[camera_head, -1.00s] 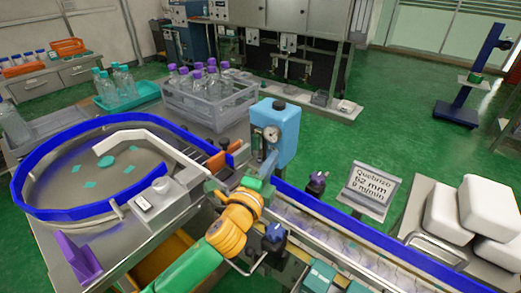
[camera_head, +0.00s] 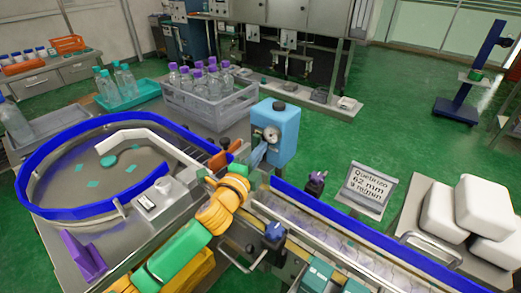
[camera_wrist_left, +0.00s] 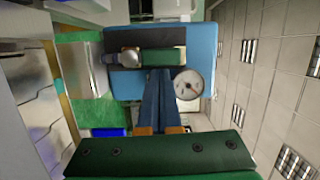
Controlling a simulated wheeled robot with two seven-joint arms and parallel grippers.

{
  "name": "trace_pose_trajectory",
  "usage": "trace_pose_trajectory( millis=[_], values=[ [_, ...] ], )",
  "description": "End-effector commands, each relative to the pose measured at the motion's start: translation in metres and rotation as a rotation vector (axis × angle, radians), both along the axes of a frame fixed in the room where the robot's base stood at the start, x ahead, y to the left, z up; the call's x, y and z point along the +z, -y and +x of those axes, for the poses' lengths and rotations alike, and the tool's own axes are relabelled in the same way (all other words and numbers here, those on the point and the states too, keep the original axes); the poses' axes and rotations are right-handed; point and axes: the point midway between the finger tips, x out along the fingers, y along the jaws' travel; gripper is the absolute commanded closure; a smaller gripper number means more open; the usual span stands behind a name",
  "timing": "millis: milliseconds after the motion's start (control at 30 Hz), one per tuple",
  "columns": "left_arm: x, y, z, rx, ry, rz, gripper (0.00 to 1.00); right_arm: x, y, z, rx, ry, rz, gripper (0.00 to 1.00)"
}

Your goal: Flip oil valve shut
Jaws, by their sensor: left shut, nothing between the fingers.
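A blue oil tank (camera_head: 283,143) with a round dial gauge (camera_head: 270,133) stands beside the conveyor. In the left wrist view its blue face (camera_wrist_left: 202,43) fills the middle, with the gauge (camera_wrist_left: 187,85) on it. A small metal fitting (camera_wrist_left: 128,57) and a dark green block (camera_wrist_left: 165,57), which looks like the valve's handle, sit across it. My left gripper (camera_head: 258,157) is shut and empty in front of the tank. In the wrist view its fingers (camera_wrist_left: 161,80) end at the lower edge of the green block; I cannot tell whether they touch it. My right gripper is not in view.
A blue-rimmed rotary table (camera_head: 42,209) lies to the left. A grey crate (camera_head: 205,108) of purple-capped bottles stands behind. The conveyor (camera_head: 330,228) runs to the lower right, with a sign (camera_head: 371,187) and white blocks (camera_head: 445,215) beyond it.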

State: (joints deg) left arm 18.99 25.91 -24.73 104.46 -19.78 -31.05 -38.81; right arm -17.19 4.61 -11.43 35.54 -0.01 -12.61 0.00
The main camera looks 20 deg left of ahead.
Motion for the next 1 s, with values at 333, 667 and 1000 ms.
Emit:
trace_pose_trajectory(
  millis=[333, 667, 1000],
  values=[
    [0.003, -0.002, 0.001, 0.000, -0.020, -0.053, 1.00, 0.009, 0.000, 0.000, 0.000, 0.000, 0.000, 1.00],
    [0.005, -0.005, 0.002, 0.000, -0.045, -0.121, 1.00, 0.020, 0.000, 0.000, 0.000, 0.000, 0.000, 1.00],
    [0.011, -0.010, 0.004, 0.002, -0.091, -0.247, 1.00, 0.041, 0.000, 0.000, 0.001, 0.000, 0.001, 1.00]
  ],
)
